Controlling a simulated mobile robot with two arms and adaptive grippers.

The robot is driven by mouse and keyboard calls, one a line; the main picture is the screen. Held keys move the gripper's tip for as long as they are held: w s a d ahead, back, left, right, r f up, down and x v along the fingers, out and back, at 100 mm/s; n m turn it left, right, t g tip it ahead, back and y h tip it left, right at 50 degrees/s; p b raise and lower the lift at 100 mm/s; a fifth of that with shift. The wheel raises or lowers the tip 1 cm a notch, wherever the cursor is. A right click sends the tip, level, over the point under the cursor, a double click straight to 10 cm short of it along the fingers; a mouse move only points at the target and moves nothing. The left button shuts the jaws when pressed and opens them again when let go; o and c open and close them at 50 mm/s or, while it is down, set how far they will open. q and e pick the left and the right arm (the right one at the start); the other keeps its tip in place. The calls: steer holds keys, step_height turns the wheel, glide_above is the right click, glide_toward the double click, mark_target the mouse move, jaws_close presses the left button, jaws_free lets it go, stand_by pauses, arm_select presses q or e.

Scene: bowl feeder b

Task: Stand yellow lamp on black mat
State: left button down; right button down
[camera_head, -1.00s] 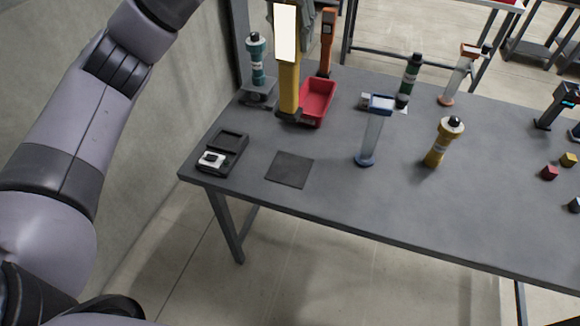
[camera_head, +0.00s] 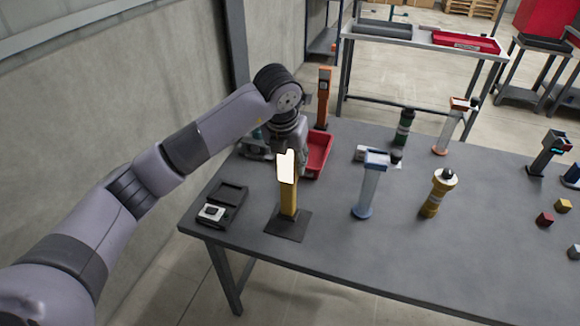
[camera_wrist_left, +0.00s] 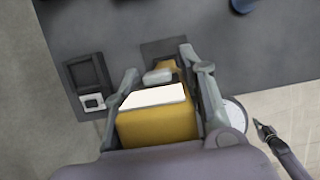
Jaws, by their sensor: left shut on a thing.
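The yellow lamp (camera_head: 289,197), a yellow column with a bright white panel, is upright over the black mat (camera_head: 298,231). Its foot appears within the mat's outline; I cannot tell whether it touches or hovers slightly. My left gripper (camera_head: 288,150) is around the lamp's upper part from above. In the left wrist view, the fingers are on both sides of the lamp (camera_wrist_left: 158,126), shut on it. Part of the mat (camera_wrist_left: 150,50) shows beyond the lamp there. What looks like my right gripper (camera_wrist_left: 265,131) is small at the lower right; its jaws are unclear.
A black case (camera_head: 223,204) lies left of the mat. A red bin (camera_head: 318,153) stands behind, near an orange post (camera_head: 324,98). A blue-topped clear column (camera_head: 367,190) and a yellow-brown cylinder (camera_head: 437,193) stand to the right. The table front (camera_head: 360,245) is clear.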

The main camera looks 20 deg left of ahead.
arm_select(q)
step_height(320, 180, down, 3)
steer(key=shift+r, duration=0.2)
steer(key=shift+f, duration=0.3)
steer(key=c, duration=1.4)
jaws_free()
steer(key=shift+c, duration=0.2)
steer(key=o, duration=0.4)
steer(key=shift+o, duration=0.2)
steer(key=shift+r, duration=0.25)
steer(key=b+v, duration=0.1)
steer(key=v, duration=1)
steer(key=shift+s+r+b, duration=0.2)
steer(key=shift+r+b, duration=0.1)
steer(key=shift+r, duration=0.05)
